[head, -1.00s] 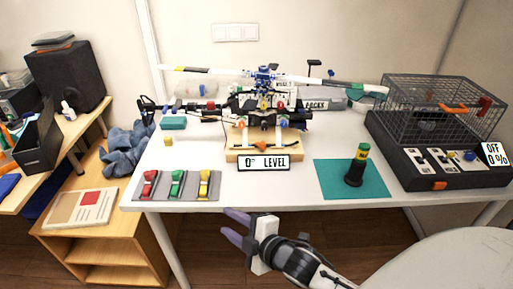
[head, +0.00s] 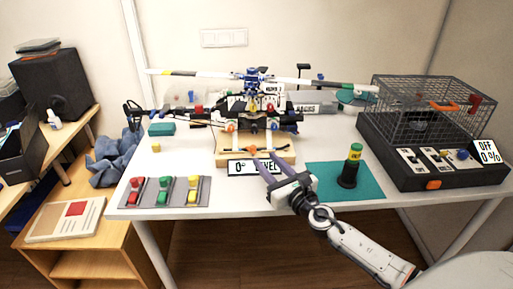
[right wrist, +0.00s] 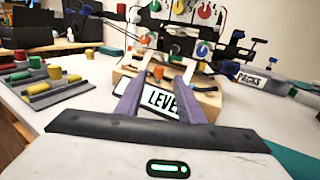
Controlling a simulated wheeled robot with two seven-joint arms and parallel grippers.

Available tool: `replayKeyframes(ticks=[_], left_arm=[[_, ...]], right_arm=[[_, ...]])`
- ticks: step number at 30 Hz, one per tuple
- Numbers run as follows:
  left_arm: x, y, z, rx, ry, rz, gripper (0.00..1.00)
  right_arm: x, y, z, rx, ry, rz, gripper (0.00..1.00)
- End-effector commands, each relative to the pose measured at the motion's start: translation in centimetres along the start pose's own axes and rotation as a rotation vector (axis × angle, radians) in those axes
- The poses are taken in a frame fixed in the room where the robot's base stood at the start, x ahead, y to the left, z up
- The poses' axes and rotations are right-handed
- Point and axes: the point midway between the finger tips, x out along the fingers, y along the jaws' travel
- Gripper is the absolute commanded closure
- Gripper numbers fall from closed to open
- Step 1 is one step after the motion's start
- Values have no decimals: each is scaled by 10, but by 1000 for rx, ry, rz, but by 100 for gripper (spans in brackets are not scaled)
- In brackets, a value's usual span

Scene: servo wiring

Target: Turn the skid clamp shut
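A model helicopter (head: 252,82) stands at the back middle of the table on a wooden base (head: 287,161). An orange knob at the front of the base, which looks like the skid clamp (right wrist: 158,73), shows in the right wrist view between and beyond my fingertips. Whether it is turned shut I cannot tell. My right gripper (head: 265,159) is open and empty, in front of the base and over the "0° LEVEL" sign (head: 238,168), which it partly covers. Its two purple fingers also show in the right wrist view (right wrist: 162,77). My left gripper is out of view.
A grey tray (head: 150,192) with red, green and yellow pieces lies at the front left. A green-yellow-topped black cylinder (head: 350,168) stands on a teal mat (head: 325,182) at right. A wire cage box (head: 425,115) stands far right.

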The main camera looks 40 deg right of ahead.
Motion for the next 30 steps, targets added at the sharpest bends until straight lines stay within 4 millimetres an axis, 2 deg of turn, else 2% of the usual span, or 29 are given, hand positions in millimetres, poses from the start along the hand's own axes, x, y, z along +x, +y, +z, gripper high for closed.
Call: replayKeyframes(ticks=[9, 15, 21, 28, 29, 30], left_arm=[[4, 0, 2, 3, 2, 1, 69], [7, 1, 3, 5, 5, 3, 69], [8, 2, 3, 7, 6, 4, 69], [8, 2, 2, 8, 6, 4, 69], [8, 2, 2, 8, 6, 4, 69], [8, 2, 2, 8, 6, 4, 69]], right_arm=[[56, 0, -1, 6, -2, -2, 65], [82, 0, -1, 7, 0, -1, 65], [92, 0, 0, 7, 0, -1, 65], [93, 0, 0, 7, 1, -1, 65], [92, 0, 0, 7, 1, -1, 67], [92, 0, 0, 7, 1, -1, 74]])
